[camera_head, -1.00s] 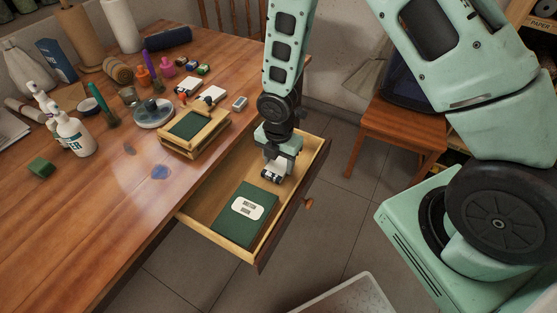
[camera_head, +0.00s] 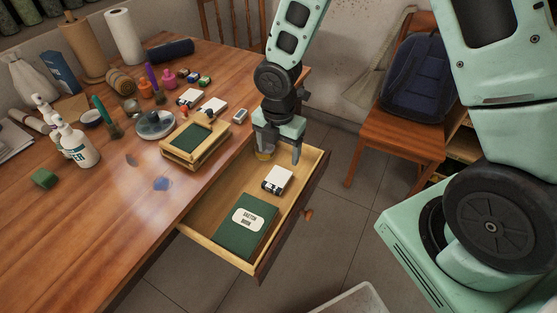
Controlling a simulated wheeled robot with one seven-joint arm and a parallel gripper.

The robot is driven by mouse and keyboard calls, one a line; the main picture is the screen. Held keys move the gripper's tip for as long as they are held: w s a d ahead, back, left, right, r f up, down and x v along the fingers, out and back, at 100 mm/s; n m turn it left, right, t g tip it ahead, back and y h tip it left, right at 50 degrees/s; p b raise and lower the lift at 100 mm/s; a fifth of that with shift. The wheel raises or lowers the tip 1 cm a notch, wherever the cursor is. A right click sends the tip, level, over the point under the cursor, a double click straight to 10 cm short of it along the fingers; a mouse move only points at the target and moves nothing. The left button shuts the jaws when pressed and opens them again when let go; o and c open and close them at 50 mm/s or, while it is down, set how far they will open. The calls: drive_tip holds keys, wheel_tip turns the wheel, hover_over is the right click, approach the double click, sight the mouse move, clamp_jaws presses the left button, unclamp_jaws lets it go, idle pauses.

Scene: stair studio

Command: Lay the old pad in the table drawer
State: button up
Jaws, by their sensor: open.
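The table drawer (camera_head: 210,243) is pulled open. A small white block with dark parts along its near-left side (camera_head: 277,179), perhaps the old pad, lies flat on the drawer floor, behind the green sketch book. My gripper (camera_head: 278,154) is open and empty above the back part of the drawer, a little above and behind the white block and apart from it. A small yellowish thing (camera_head: 264,153) shows beneath the gripper, partly hidden by it.
The green sketch book (camera_head: 245,225) fills the front of the drawer. A wooden frame with a green top (camera_head: 194,142) stands at the table edge beside the drawer. A chair (camera_head: 402,130) stands behind.

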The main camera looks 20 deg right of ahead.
drive_tip(key=s+a+r+m, duration=0.3)
drive_tip(key=s+r+m, duration=0.5)
drive_tip(key=s+r, duration=0.1)
drive_tip(key=s+a+r+m, duration=0.3)
drive_tip(key=s+r+m, duration=0.6)
drive_tip(key=s, duration=0.2)
drive_tip(key=shift+s+a+m+y, duration=0.25)
drive_tip(key=shift+a+m+y, duration=0.05)
drive_tip(key=shift+a, duration=0.05)
wheel_tip(320, 180, up, 3)
drive_tip(key=p, duration=0.3)
